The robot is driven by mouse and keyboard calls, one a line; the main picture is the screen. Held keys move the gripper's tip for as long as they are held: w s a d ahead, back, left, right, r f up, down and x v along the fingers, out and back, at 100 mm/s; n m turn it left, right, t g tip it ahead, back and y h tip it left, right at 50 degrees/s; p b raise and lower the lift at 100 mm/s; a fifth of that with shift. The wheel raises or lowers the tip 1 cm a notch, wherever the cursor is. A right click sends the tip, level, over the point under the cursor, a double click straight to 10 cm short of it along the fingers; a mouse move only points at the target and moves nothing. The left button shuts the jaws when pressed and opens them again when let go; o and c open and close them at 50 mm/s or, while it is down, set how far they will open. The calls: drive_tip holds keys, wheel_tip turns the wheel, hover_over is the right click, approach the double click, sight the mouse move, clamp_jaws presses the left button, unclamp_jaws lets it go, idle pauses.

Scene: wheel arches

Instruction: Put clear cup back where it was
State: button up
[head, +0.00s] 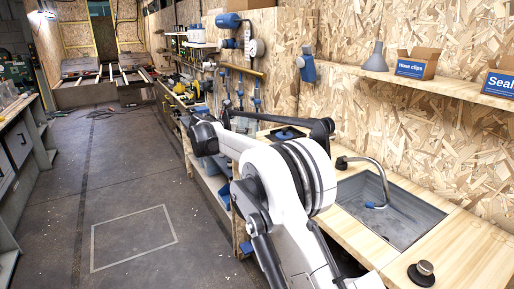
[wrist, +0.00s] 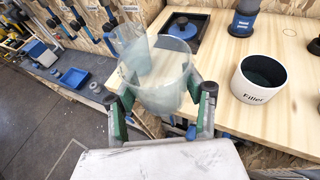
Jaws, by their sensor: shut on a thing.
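My gripper (wrist: 160,101) is shut on a clear cup (wrist: 164,72) in the wrist view, with green-padded fingers on its left and right sides. The held cup is see-through, with its open rim facing up toward the camera. A second clear cup (wrist: 129,46) shows just behind and left of it; the two overlap in the picture, and I cannot tell if they touch. The base of the held cup is hard to make out, so I cannot tell if it rests on anything. In the head view my arm hides the gripper and cups.
A white Filler tub (wrist: 260,82) stands on the wooden worktop (wrist: 225,68) to the right. The sink (head: 405,218) lies right of my arm in the head view.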

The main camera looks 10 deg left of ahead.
drive_tip(key=w+d+f, duration=0.3)
drive_tip(key=w+d, duration=0.1)
drive_tip(key=w+d+f+b, duration=0.1)
drive_tip(key=w+d+f, duration=0.1)
drive_tip(key=w, duration=0.1)
drive_tip(key=shift+d+f, duration=0.15)
drive_tip(key=shift+f, duration=0.2)
drive_tip(key=shift+f+b, duration=0.3)
drive_tip(key=shift+f, duration=1.7)
drive_tip(key=shift+f, duration=0.15)
drive_tip(key=o, duration=1.2)
drive_tip(key=shift+r, duration=0.25)
drive_tip(key=p+v, duration=0.1)
drive_tip(key=v, duration=1.1)
